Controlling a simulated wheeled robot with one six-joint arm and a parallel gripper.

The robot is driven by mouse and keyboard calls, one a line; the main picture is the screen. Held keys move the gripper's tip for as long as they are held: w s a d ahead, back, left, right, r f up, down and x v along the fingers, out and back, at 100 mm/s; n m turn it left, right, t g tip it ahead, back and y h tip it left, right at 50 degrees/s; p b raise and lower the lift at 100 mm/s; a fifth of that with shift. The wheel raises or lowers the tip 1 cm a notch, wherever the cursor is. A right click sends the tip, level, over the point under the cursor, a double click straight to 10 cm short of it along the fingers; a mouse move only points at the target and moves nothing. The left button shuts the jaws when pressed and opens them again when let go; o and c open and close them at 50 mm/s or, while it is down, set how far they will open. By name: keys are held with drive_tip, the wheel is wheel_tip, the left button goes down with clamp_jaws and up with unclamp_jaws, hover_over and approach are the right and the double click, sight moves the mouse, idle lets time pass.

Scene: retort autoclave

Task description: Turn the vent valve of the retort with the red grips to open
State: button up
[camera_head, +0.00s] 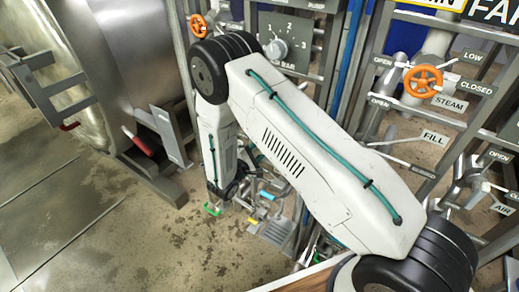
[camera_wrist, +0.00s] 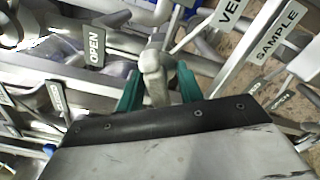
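The retort (camera_head: 105,70) is the large metal vessel at the left of the head view, with red grips (camera_head: 138,144) on its lower bars. In the wrist view, my gripper (camera_wrist: 158,84) has its two green fingers apart, on either side of a grey metal valve handle (camera_wrist: 155,72). The fingers look close to the handle; I cannot tell whether they touch it. A label starting "VE" (camera_wrist: 232,10) stands above right, and an "OPEN" label (camera_wrist: 95,46) is to the left. In the head view, my gripper (camera_head: 212,208) is small and low, partly behind my arm.
A "SAMPLE" label (camera_wrist: 278,32) and several pipes crowd the wrist view. In the head view, orange handwheels (camera_head: 423,81) and a dial (camera_head: 288,42) are on the pipe rack right of the retort. The floor (camera_head: 120,225) at lower left is clear.

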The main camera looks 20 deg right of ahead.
clamp_jaws()
drive_tip(key=shift+n, duration=0.3)
drive_tip(key=n, duration=0.5)
drive_tip(key=shift+n, duration=0.3)
drive_tip(key=n, duration=0.5)
drive_tip(key=shift+n, duration=0.3)
